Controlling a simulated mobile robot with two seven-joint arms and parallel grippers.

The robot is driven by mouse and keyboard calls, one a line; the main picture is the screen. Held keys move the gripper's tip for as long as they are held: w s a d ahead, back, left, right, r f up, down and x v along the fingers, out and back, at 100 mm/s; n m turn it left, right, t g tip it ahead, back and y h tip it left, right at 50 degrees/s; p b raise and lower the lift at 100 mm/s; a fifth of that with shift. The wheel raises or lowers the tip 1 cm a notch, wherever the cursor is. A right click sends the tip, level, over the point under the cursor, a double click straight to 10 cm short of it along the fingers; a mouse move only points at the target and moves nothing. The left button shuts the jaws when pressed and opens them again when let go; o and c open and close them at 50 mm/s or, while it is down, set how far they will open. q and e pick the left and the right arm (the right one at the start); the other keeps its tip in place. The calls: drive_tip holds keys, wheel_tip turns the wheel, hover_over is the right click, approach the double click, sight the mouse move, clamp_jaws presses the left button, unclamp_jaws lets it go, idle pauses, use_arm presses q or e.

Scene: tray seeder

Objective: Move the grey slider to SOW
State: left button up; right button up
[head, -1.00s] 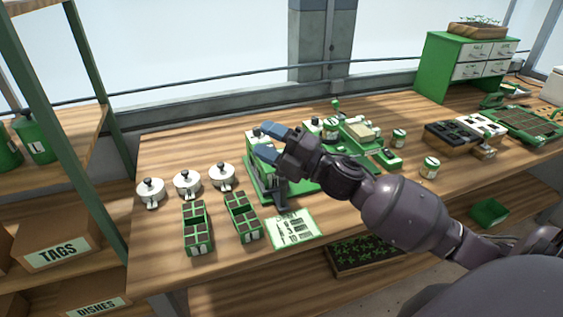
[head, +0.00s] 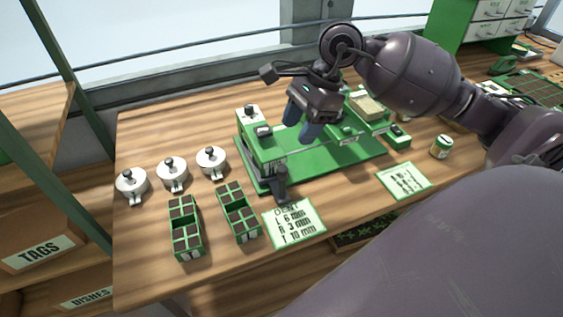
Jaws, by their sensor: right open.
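The tray seeder has a long green base (head: 340,153) on the bench, with a green and white tower (head: 250,130) at its left end. A small grey block (head: 264,130) on the tower may be the grey slider; I cannot read any SOW mark. A dark upright handle (head: 282,180) stands at the base's front left corner. My right gripper (head: 303,121) is open and empty, its blue fingers pointing down over the base, right of the tower. It hides part of the seeder behind it. My left gripper is not in view.
Several white lidded pots, such as this one (head: 172,173), stand left of the seeder. Two green cell trays (head: 186,228) (head: 238,211) and a printed card (head: 294,222) lie in front. A small jar (head: 441,147) and another card (head: 404,180) are at the right.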

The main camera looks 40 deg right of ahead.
sight(283, 168)
drive_tip(key=x, duration=1)
drive_tip(key=shift+s+d+f, duration=0.1)
drive_tip(key=shift+s+f, duration=0.2)
drive_tip(key=shift+f, duration=0.2)
clamp_jaws()
